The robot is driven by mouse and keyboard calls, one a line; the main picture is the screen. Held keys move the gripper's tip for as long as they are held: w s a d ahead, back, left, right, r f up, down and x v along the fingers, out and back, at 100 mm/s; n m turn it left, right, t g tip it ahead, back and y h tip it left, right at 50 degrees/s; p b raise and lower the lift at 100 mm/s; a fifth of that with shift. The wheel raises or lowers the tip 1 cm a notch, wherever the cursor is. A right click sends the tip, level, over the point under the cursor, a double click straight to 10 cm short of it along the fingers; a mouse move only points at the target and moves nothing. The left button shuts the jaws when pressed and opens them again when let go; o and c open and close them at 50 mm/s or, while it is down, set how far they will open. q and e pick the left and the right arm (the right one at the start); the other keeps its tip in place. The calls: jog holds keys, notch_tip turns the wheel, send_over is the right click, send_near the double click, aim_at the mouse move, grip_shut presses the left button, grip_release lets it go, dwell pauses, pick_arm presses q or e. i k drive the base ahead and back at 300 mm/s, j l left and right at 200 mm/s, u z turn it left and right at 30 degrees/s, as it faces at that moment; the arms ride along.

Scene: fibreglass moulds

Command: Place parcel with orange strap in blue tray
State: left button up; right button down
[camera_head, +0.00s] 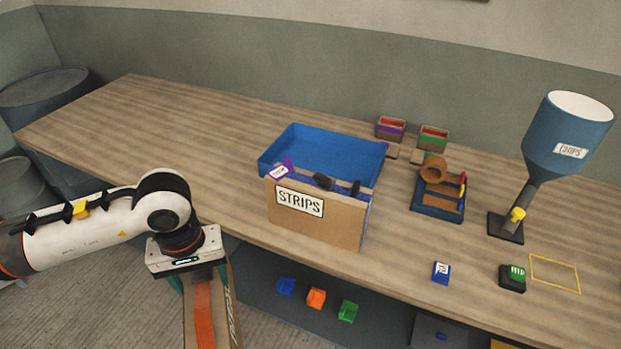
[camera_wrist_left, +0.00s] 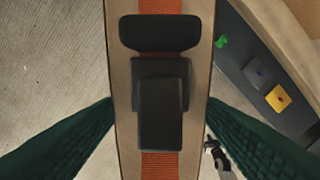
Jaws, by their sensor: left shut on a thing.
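The parcel with the orange strap (camera_head: 204,318) is a long brown cardboard box hanging in front of the table's near edge, at the bottom of the head view. My left gripper (camera_head: 204,277) is shut on it, with a green finger along each side. The left wrist view shows the parcel (camera_wrist_left: 122,120) close up, with the orange strap and a black handle or buckle on its face; its far end is cut off. The blue tray (camera_head: 335,147) stands on the table, right of and beyond the gripper. A cardboard box partly hides its front.
The cardboard box labelled STRIPS (camera_head: 330,228) stands at the table's near edge, before the tray. Right are a blue-and-brown stand (camera_head: 438,212) and a blue hopper (camera_head: 565,135). Small blue, orange and green blocks (camera_head: 316,298) lie on a lower shelf. The table's left is clear.

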aim_at(323, 168)
jog(key=j+z, duration=0.2)
jog(key=z, duration=0.45)
jog(key=k+j+z, duration=0.15)
jog(key=j, duration=0.25)
jog(key=j+z, duration=0.2)
jog(key=j, duration=0.25)
jog(key=k+j+z, duration=0.15)
jog(key=j, duration=0.2)
jog(key=k+j+z, duration=0.15)
jog(key=j, duration=0.25)
jog(key=k+j, duration=0.15)
jog(key=j, duration=0.2)
jog(key=k+j, duration=0.15)
jog(key=j, duration=0.2)
